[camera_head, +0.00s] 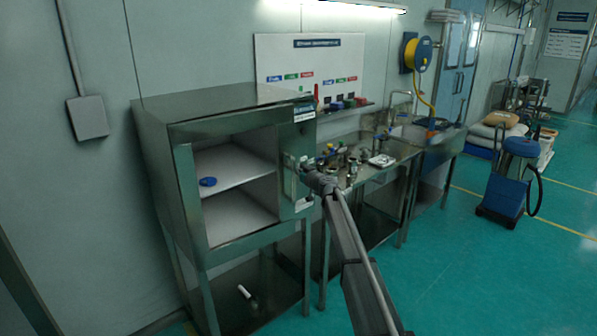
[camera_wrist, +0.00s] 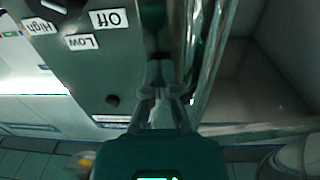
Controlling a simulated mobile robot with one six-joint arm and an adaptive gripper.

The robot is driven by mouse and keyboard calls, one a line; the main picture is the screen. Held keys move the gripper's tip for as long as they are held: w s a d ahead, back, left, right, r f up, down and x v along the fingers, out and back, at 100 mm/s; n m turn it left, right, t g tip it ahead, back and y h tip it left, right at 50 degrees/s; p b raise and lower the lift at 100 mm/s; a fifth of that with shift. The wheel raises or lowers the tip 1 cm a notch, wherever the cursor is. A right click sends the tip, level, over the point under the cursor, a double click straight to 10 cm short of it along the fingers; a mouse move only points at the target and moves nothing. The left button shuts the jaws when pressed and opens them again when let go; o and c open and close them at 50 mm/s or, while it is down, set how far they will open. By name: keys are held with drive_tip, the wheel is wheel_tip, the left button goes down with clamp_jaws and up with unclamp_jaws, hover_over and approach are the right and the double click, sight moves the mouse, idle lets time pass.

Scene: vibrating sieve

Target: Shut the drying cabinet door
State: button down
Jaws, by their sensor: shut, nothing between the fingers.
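The drying cabinet (camera_head: 222,112) is a steel box on a stand at the left in the head view. Its front opening is uncovered, showing a light inner shelf (camera_head: 235,168). I cannot make out the full door; a shiny upright edge (camera_wrist: 208,60) beside the control panel in the wrist view may be part of it. My gripper (camera_head: 305,167) is in front of the panel side, right of the opening. In the wrist view my gripper (camera_wrist: 160,70) is shut and empty, its tips near the panel and that edge. I cannot tell whether they touch.
The control panel (camera_wrist: 75,70) has labels and a switch. A blue round item (camera_head: 208,181) lies on the inner shelf. A bench (camera_head: 385,172) with several small items stands right of the cabinet. The green floor (camera_head: 480,270) at the right front is open.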

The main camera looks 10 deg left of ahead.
drive_tip(key=w+d+v, duration=0.1)
drive_tip(key=v, duration=1.2)
drive_tip(key=shift+w+d, duration=0.15)
drive_tip(key=shift+d, duration=0.25)
drive_tip(key=s+d+f+m+g+h, duration=0.1)
drive_tip(key=s+d+f+g+h, duration=0.2)
drive_tip(key=s, duration=0.6)
drive_tip(key=s+d+f+m+g+h, duration=0.1)
drive_tip(key=s+d+f+g, duration=0.15)
drive_tip(key=s+f, duration=0.5)
drive_tip(key=s+d+f+g+h, duration=0.2)
drive_tip(key=s+d+f+g, duration=0.15)
drive_tip(key=s, duration=0.65)
drive_tip(key=s+d+f+m+g+h, duration=0.1)
drive_tip(key=s+d+f+m+h, duration=0.1)
drive_tip(key=s+d, duration=0.5)
drive_tip(key=s+d+f+m+g+h, duration=0.2)
drive_tip(key=s+d+m+h, duration=0.3)
drive_tip(key=s, duration=1)
drive_tip(key=d, duration=0.3)
drive_tip(key=shift+f, duration=0.2)
drive_tip(key=shift+d, duration=0.2)
